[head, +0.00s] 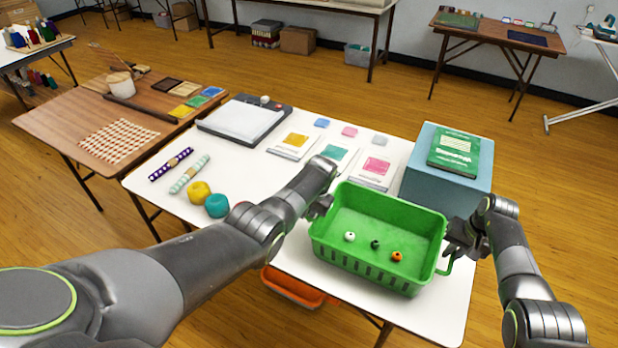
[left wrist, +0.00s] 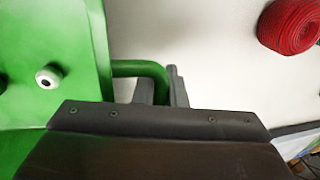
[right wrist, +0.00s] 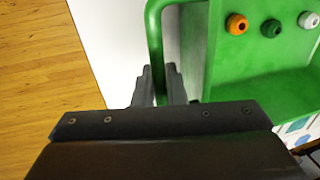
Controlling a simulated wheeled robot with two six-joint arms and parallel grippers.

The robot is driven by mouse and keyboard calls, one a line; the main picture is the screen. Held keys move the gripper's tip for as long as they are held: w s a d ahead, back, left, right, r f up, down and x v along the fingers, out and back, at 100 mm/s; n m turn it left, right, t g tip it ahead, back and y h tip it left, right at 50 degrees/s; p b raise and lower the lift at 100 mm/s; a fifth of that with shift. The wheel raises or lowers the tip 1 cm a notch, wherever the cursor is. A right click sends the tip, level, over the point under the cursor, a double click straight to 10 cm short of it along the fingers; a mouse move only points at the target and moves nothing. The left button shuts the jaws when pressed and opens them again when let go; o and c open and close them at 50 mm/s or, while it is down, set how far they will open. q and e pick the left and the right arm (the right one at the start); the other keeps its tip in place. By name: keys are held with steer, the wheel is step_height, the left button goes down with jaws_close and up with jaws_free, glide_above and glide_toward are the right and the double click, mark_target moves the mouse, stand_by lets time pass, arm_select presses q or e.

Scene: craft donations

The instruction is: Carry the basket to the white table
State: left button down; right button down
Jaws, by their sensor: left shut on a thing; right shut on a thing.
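The green basket (head: 375,222) is level over the near right part of the white table (head: 450,310); I cannot tell if its base touches the top. It holds a white, a dark and an orange bead. My left gripper (head: 320,207) is shut on its left handle, which shows in the left wrist view (left wrist: 150,70). My right gripper (head: 453,243) is shut on its right handle, which shows in the right wrist view (right wrist: 154,35). My left arm hides part of the table's front.
A blue box (head: 430,190) with a green booklet (head: 455,150) stands close behind the basket at right. Craft packets, a paper trimmer (head: 243,122), patterned rolls and yarn balls (head: 217,205) lie on the white table. A red yarn ball (left wrist: 292,25) is near my left gripper. A brown table (head: 70,125) adjoins at left.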

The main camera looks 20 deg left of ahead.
arm_select(q)
steer(key=shift+f, duration=0.4)
arm_select(e)
steer(key=shift+f, duration=0.4)
arm_select(q)
steer(key=c, duration=1.5)
jaws_free()
steer(key=shift+r, duration=0.15)
arm_select(e)
steer(key=c, duration=1.5)
jaws_free()
steer(key=shift+r, duration=0.15)
arm_select(q)
steer(key=shift+r, duration=0.15)
